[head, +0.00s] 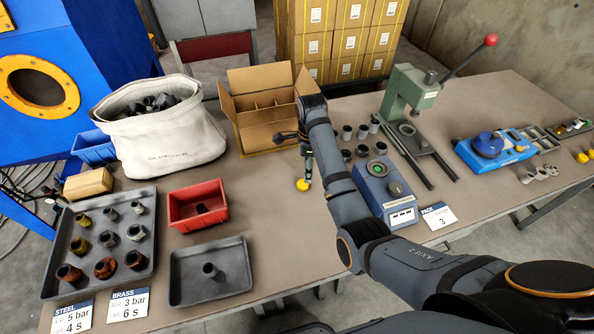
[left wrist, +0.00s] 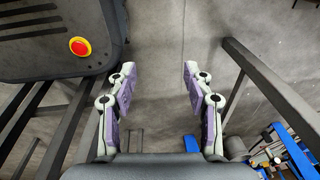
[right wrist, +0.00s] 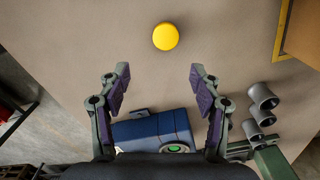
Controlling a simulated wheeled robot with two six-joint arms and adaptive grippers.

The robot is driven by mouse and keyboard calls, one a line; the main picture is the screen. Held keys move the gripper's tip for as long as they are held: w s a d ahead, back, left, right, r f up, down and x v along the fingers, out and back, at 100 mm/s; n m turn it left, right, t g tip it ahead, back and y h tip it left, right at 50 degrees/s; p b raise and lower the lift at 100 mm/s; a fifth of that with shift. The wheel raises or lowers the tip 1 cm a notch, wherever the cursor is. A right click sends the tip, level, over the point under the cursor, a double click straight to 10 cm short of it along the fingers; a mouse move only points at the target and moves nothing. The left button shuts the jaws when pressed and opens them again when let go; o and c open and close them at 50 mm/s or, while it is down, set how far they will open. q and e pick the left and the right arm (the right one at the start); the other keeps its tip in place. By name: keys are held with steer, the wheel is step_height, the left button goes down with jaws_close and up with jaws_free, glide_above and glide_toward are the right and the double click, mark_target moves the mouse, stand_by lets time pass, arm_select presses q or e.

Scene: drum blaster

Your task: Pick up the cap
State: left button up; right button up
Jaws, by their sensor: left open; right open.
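A yellow cap (head: 303,184) lies on the bench in front of the cardboard box, just below my right gripper (head: 306,162) in the head view. In the right wrist view the round yellow cap (right wrist: 165,36) sits beyond my open right gripper (right wrist: 158,80), near the top, with bare bench between the fingers and it. Nothing is between those fingers. My left gripper (left wrist: 160,85) is open and empty above the concrete floor in the left wrist view. The head view does not show it.
A blue device (head: 384,190) with a green button stands right of the cap, with grey cylinders behind it. The open cardboard box (head: 259,134) is behind the cap. A red bin (head: 182,226) and grey trays are to the left. More yellow caps (head: 583,157) lie far right.

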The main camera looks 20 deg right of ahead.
mark_target(304, 184)
steer(key=shift+w+a+f+m, duration=0.15)
steer(key=shift+a+m, duration=0.1)
steer(key=shift+m, duration=0.25)
step_height(304, 184, down, 3)
steer(key=shift+w+r, duration=0.1)
steer(key=f, duration=0.2)
steer(key=shift+w+f+p, duration=0.2)
steer(key=shift+f+p, duration=0.1)
steer(key=shift+p, duration=0.05)
step_height(304, 184, down, 3)
steer(key=shift+w+r, duration=0.1)
steer(key=shift+f, duration=0.3)
steer(key=shift+c, duration=0.7)
arm_select(q)
steer(key=shift+s+r, duration=0.15)
steer(key=shift+r, duration=0.15)
arm_select(e)
steer(key=c, duration=0.8)
